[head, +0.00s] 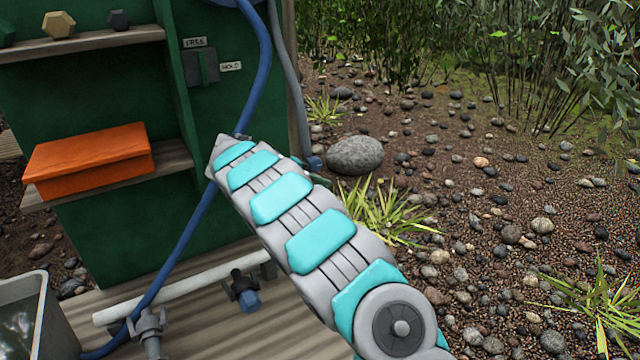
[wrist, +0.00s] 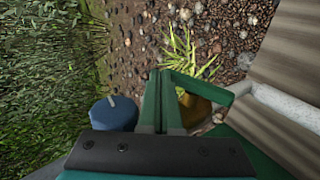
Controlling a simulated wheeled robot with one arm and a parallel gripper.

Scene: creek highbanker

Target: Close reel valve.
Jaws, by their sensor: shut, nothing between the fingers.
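In the wrist view my gripper (wrist: 163,80) is shut, its two green fingers together and empty. A green bent lever (wrist: 212,88) lies just right of the fingertips, above a brass-coloured body (wrist: 197,108); this looks like a valve. I cannot tell whether the fingers touch the lever. A blue rounded part (wrist: 112,116) with a small grey stub sits left of the fingers. In the head view my gripper and this lever are hidden behind my arm. No label names the reel valve.
The green cabinet (head: 110,230) carries an orange box (head: 88,160) on a shelf. A white pipe (head: 185,288) with a blue-ended fitting (head: 247,298) runs low along the wooden deck (head: 220,335). A blue hose (head: 190,225) crosses the cabinet. Pebbly ground lies right.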

